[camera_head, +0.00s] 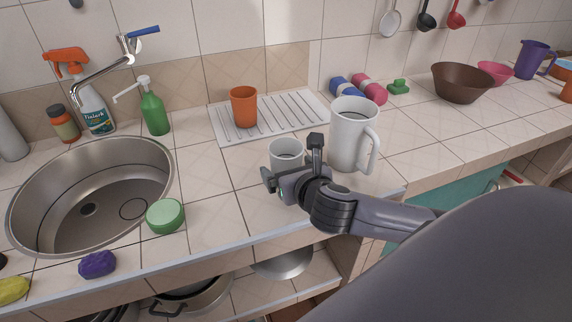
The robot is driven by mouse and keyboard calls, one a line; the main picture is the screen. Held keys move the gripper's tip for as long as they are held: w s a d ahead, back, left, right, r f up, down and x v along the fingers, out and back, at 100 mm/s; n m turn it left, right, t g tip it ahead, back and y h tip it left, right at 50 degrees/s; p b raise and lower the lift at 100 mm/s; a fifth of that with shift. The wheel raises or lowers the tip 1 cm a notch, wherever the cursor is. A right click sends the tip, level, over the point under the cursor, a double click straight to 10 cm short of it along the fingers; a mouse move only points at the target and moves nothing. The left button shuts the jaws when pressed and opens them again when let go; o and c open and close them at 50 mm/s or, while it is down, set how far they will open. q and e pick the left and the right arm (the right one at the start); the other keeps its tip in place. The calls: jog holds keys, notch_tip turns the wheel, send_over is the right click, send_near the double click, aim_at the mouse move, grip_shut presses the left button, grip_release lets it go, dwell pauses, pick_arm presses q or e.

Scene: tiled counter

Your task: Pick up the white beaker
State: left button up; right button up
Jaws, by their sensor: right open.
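The white beaker (286,149), a small white cup, stands upright on the tiled counter in the middle of the view. My right gripper (291,163) is at the near side of the beaker, with its fingers apart, one at the lower left and one at the right. The gripper hides the lower part of the beaker, and I cannot tell whether they touch. My left gripper is not in view.
A tall white jug (349,138) stands close to the right of the gripper. Behind is a white drying rack (283,112) with an orange cup (243,106). A steel sink (70,165) and a green round container (165,215) are to the left.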

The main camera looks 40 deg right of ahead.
jog(key=shift+x, duration=1.1)
jog(key=shift+c, duration=0.3)
jog(key=c, duration=1.1)
jog(key=shift+o, duration=0.2)
jog(key=shift+r, duration=0.15)
notch_tip(320, 180, up, 20)
jog(key=o, duration=0.4)
jog(key=shift+c, duration=0.2)
jog(key=c, duration=0.6)
